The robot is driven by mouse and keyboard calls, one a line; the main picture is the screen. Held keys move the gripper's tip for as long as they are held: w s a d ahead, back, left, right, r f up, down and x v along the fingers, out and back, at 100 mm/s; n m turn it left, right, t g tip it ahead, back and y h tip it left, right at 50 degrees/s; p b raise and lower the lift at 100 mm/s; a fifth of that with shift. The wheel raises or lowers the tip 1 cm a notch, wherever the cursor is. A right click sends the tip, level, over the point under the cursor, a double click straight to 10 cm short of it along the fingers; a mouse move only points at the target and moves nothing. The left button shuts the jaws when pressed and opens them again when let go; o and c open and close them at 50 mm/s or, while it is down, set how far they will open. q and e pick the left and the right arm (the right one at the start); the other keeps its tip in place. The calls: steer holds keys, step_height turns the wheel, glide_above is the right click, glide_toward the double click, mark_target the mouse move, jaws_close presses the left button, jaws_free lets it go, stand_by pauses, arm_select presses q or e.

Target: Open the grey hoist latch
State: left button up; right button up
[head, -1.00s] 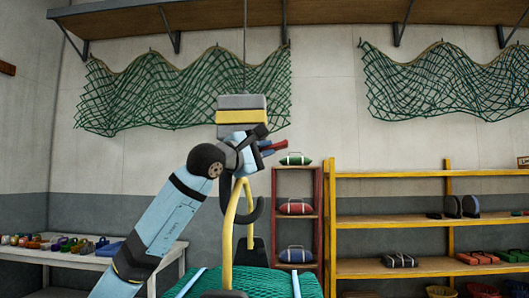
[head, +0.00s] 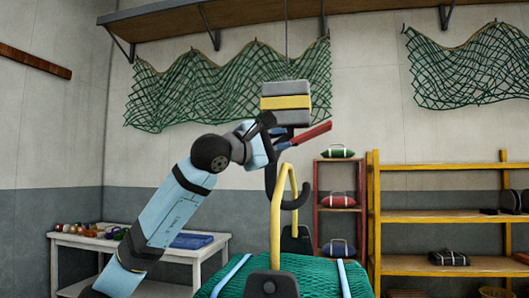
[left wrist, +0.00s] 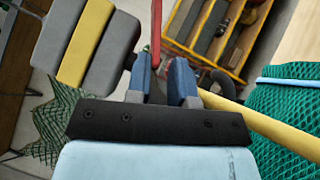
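The grey hoist block (head: 286,103) with a yellow band hangs on a cable in the middle of the head view. It also shows at the upper left of the left wrist view (left wrist: 112,55). A red lever (head: 311,135) sticks out to the right just under the block, tilted slightly up. It shows as a red bar in the wrist view (left wrist: 156,30). My left gripper (head: 283,143) is at the lever's near end. Its blue fingers (left wrist: 162,68) stand close together with red between them, and seem shut on the lever. The contact is partly hidden. My right gripper is out of view.
A dark hook (head: 296,196) hangs below the block by the yellow bail (head: 275,225) over a green net bundle (head: 320,268). A red shelf (head: 316,205) and a yellow shelf (head: 440,216) stand at the right. A white table (head: 125,246) is at the left.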

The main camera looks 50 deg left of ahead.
arm_select(q)
steer(key=b+v, duration=0.2)
steer(key=v, duration=0.2)
steer(key=shift+s, duration=0.25)
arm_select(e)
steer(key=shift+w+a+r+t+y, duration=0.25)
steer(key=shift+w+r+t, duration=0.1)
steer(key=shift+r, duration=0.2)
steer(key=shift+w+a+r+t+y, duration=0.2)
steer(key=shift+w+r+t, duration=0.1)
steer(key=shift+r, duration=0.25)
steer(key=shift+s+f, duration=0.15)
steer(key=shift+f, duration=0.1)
